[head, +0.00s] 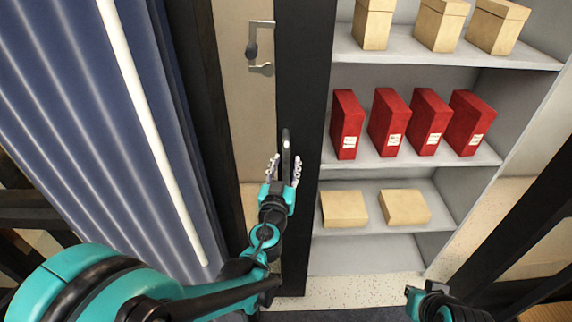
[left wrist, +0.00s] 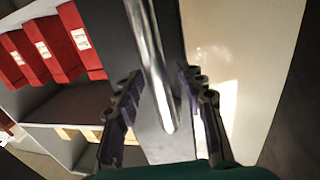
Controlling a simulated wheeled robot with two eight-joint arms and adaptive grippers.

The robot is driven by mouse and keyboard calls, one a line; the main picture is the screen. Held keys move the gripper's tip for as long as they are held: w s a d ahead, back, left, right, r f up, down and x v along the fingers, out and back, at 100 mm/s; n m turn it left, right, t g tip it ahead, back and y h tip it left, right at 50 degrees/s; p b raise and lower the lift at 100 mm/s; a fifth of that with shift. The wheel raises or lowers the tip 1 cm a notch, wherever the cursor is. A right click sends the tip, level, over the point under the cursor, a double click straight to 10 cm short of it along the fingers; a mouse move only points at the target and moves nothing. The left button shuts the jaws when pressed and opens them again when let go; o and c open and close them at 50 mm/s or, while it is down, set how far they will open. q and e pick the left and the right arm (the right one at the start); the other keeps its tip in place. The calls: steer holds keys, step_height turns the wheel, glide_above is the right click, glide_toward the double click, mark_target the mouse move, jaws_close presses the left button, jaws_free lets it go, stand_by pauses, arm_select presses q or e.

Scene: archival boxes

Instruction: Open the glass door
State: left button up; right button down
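The glass door shows as a dark upright frame (head: 304,70) with a long metal pull handle (head: 286,150) on it. The handle also runs down the middle of the left wrist view (left wrist: 152,70). My left gripper (head: 284,170) is at the lower part of the handle. Its two fingers are spread, one on each side of the bar, with a visible gap on both sides in the left wrist view (left wrist: 162,105). My right gripper (head: 428,292) is low at the right, away from the door, and only partly in view. Its fingers are unclear.
Grey shelves (head: 400,170) right of the frame hold several red boxes (head: 388,124) and several tan boxes (head: 440,25). A beige panel with a lever handle (head: 252,48) lies left of the frame. Blue ribbed panels (head: 90,120) stand further left. Another dark frame (head: 520,225) is at right.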

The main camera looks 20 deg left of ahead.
arm_select(q)
steer(key=s+d, duration=0.1)
steer(key=s, duration=1.1)
steer(key=shift+d, duration=0.25)
steer(key=shift+w+a, duration=0.1)
steer(key=shift+a, duration=0.05)
steer(key=s+a+f+n+g+y, duration=0.2)
steer(key=s+a+f+g, duration=0.2)
steer(key=a+f+g, duration=0.25)
steer(key=s+d+f+m+g+h, duration=0.2)
steer(key=s+d+m+g+h, duration=0.1)
steer(key=s+d+g+h, duration=0.1)
steer(key=shift+s+d+f, duration=0.4)
steer(key=shift+s+d, duration=0.45)
steer(key=shift+s, duration=0.4)
